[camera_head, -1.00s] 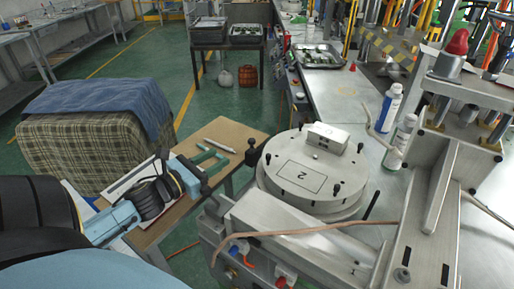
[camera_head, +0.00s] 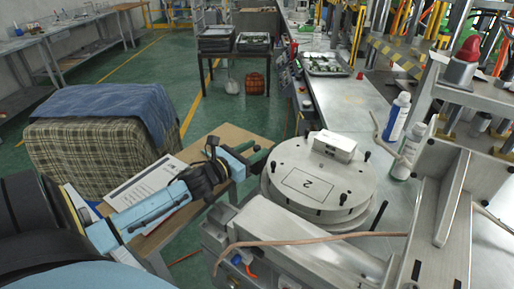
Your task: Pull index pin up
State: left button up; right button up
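The round metal turntable (camera_head: 290,160) carries a plate marked with a number, several black knobs and a small metal block (camera_head: 335,146). The black index pin knob, seen earlier at the turntable's left edge, is now largely hidden behind my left gripper (camera_head: 246,158). My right gripper is not in view.
A metal frame with a red-topped part (camera_head: 467,50) stands at the right. White bottles (camera_head: 396,116) stand behind the turntable on the metal bench. A copper-coloured hose (camera_head: 300,241) crosses the front. A small brown table (camera_head: 232,136) lies beneath my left gripper.

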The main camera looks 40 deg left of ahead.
pick_arm(q)
jog(key=shift+w, duration=0.8)
grip_shut()
